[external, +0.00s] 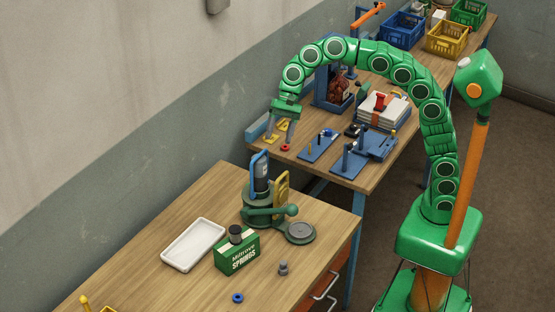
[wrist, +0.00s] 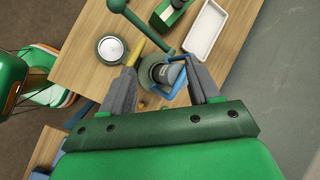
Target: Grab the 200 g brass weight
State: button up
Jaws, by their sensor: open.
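I cannot pick out a clearly brass-coloured weight marked 200 g in either view. A small grey, knobbed piece shaped like a weight (external: 283,268) stands on the near wooden table, right of the green springs box (external: 238,255); its marking is too small to read. My gripper (external: 280,138) is open, pointing down beyond the near table's far edge in the external view, well away from that piece. In the wrist view my gripper (wrist: 163,66) has its two grey fingers apart, with a dark cylinder with a blue handle (wrist: 166,74) seen between them.
The near table (external: 150,275) holds a white tray (external: 194,244), a green device with a round plate (external: 300,231) and a blue ring (external: 238,298). The far bench holds blue fixtures (external: 321,146), a red ring (external: 285,148) and crates (external: 446,37).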

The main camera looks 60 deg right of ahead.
jog(key=w+d+r+m+t+y, duration=0.1)
jog(key=w+d+m+y, duration=0.3)
jog(key=d, duration=0.5)
jog(key=w+d+r+m+t+y, duration=0.1)
jog(key=w+d+r+m+y, duration=0.2)
jog(key=d+m, duration=0.45)
notch_tip(320, 180, down, 37)
jog(key=n, duration=0.2)
jog(key=shift+m, duration=0.25)
jog(key=shift+w+x, duration=0.25)
jog(key=shift+x, duration=1.5)
jog(key=shift+w+x, duration=0.2)
jog(key=shift+x, duration=1.6)
jog(key=shift+d+f, duration=0.1)
jog(key=shift+f, duration=0.05)
jog(key=shift+c, duration=0.2)
grip_shut()
